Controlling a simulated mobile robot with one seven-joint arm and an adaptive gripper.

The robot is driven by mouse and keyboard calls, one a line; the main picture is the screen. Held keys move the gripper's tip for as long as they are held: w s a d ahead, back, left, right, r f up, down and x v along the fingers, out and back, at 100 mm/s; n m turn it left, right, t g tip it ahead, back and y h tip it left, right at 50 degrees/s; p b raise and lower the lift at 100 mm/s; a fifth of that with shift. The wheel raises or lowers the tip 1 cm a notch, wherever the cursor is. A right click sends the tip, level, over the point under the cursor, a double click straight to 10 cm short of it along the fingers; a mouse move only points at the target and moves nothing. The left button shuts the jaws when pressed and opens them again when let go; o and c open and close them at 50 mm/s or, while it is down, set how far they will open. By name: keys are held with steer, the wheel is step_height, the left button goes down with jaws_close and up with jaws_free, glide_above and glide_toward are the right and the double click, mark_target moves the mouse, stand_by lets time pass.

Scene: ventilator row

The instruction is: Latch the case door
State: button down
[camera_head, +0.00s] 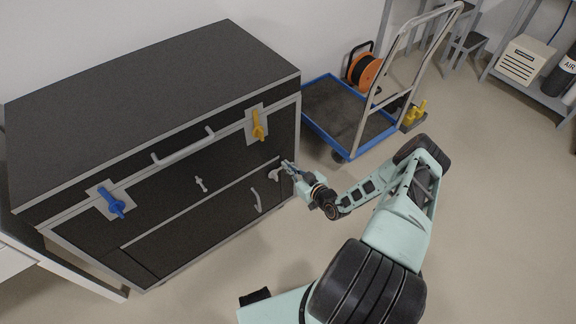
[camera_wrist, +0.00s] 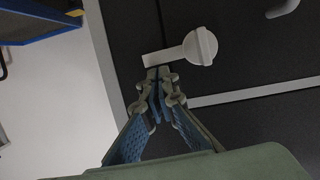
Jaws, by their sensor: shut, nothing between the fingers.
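The black case (camera_head: 150,85) with grey edges stands at the left. Its case door (camera_head: 225,212) is the lower front panel and looks closed, with a curved grey handle (camera_head: 256,199). A light grey latch (camera_head: 274,174) sits near the door's right end. In the wrist view the latch has a round knob (camera_wrist: 200,46) and a flat lever pointing left, roughly level. My gripper (camera_head: 287,167) is shut and empty at the lever's free end. In the wrist view its fingertips (camera_wrist: 158,76) lie just below that end; I cannot tell whether they touch it.
A blue latch (camera_head: 113,203) and a yellow latch (camera_head: 257,127) sit on the case's upper front, with a grey bar handle (camera_head: 184,146) between them. A small grey T-handle (camera_head: 200,184) is below. A blue cart (camera_head: 345,120) stands right of the case. The floor in front is open.

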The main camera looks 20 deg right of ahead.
steer(key=shift+f, duration=0.1)
steer(key=shift+d+f+b, duration=0.15)
steer(key=shift+f+b, duration=0.35)
steer(key=shift+b, duration=0.6)
steer(key=r+p, duration=0.4)
steer(key=shift+s+r, duration=0.2)
steer(key=shift+r, duration=0.15)
glide_toward(283, 156)
steer(key=v, duration=0.3)
steer(key=shift+s+d+f, duration=0.1)
steer(key=shift+s+f, duration=0.1)
